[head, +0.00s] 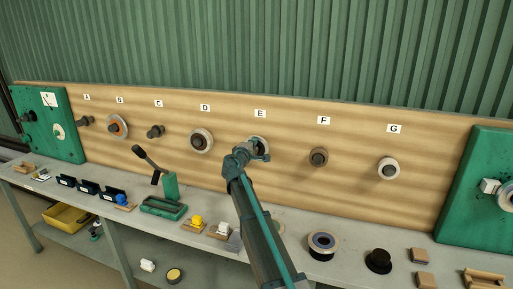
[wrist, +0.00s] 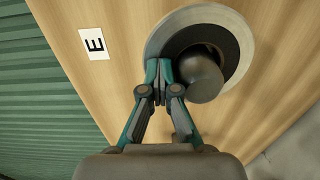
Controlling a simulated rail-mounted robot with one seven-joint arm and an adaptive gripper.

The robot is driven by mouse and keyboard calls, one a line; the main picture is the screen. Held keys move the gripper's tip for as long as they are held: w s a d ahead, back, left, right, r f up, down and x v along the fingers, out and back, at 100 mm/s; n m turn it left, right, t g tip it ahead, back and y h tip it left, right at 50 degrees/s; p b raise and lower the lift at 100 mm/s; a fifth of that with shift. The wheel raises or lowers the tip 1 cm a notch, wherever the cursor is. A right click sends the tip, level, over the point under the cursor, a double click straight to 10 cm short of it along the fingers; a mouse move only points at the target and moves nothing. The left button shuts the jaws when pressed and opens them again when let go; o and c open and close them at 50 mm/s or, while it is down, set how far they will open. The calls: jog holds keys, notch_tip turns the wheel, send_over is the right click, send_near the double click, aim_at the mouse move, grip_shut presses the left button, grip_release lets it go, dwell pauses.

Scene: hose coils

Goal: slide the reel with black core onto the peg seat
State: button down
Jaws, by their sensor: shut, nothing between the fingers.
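A reel with a pale grey rim and black core (wrist: 240,45) is on the peg (wrist: 206,78) under label E, against the board. The peg's rounded end stands out through the core. In the head view the reel (head: 262,142) is partly hidden by my gripper (head: 248,152). In the wrist view my gripper (wrist: 160,70) is shut and empty, its fingertips over the reel's left side, beside the peg; I cannot tell whether they touch. Bare pegs show under C (head: 156,131) and F (head: 318,157). The reel under D (head: 201,141) has a pale rim and dark middle.
An orange-cored reel (head: 117,126) hangs under B and a white-rimmed one (head: 388,169) under G. Green panels (head: 470,185) flank the board.

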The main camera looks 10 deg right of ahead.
jog(key=shift+s+f, duration=0.1)
jog(key=shift+f, duration=0.15)
jog(key=shift+b+v, duration=0.65)
jog(key=shift+v, duration=1.7)
jog(key=shift+r, duration=0.1)
jog(key=v, duration=1.2)
